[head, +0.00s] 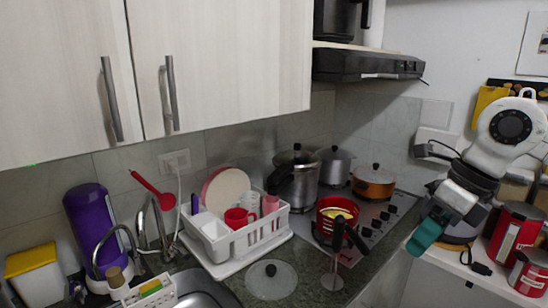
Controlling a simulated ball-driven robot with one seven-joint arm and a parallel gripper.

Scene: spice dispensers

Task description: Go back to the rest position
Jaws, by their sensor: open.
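My gripper (424,236) shows at the end of my arm on the right side of the head view. Its teal end points down and to the left, and it hangs in the air with nothing seen in it. It appears just right of the stove and in front of the right-hand counter. The gap between its fingers is hard to make out from this angle. My white and dark arm links reach up from it toward the right edge and hide part of the counter behind.
A red pot (330,226) and an orange pot (373,183) stand on the stove (392,221). Red canisters (513,233) stand on the right counter (478,277). A white dish rack (224,265) with dishes and a glass lid (271,280) are left of the stove.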

